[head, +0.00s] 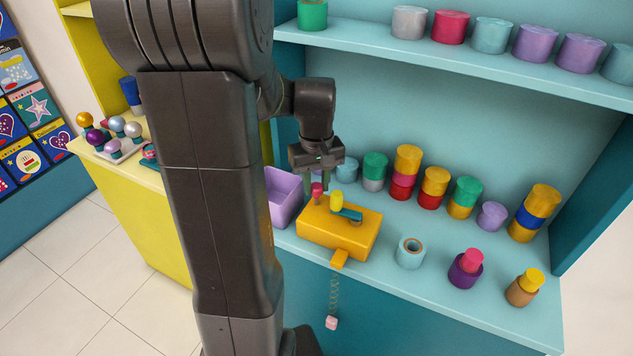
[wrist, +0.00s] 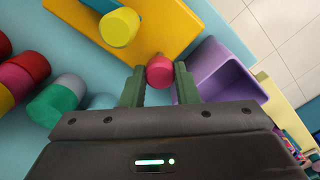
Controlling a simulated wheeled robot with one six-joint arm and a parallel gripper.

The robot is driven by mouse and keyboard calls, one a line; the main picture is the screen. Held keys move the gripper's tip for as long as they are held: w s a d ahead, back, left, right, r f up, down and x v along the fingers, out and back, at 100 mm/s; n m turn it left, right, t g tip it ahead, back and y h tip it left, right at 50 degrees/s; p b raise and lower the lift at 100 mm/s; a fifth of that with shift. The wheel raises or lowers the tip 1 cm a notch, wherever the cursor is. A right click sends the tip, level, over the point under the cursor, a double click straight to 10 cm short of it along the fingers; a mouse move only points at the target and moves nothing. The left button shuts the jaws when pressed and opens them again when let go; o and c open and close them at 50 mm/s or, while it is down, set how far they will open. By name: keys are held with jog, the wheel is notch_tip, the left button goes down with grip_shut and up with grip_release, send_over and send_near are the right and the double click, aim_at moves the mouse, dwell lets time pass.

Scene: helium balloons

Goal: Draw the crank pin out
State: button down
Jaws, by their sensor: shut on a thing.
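A yellow box (head: 325,233) stands on the light blue counter, and part of it shows in the wrist view (wrist: 165,25). A teal crank arm (head: 349,214) with a yellow knob (head: 337,200) lies on its top; the knob also shows in the wrist view (wrist: 119,27). The crank pin, with a red-pink head (head: 317,188), stands upright at the box's back left corner. My gripper (head: 318,181) points down over it. In the wrist view, the pin's head (wrist: 159,70) sits between my fingertips, which are shut on it. The pin's lower end is hard to see.
A purple bin (head: 282,196) is close to the left of the box. Several coloured cylinders, such as a green one (head: 375,165), stand behind and to the right. A ring-shaped spool (head: 410,252) is right of the box.

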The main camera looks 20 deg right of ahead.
aim_at(316, 186)
jog(key=c, duration=1.1)
grip_release()
jog(key=shift+r, duration=0.2)
jog(key=shift+r, duration=0.1)
notch_tip(316, 186, up, 14)
jog(key=p, duration=0.1)
jog(key=shift+f, duration=0.2)
jog(key=shift+f, duration=0.1)
notch_tip(316, 186, down, 15)
jog(key=shift+r+b, duration=0.15)
jog(key=shift+b, duration=0.75)
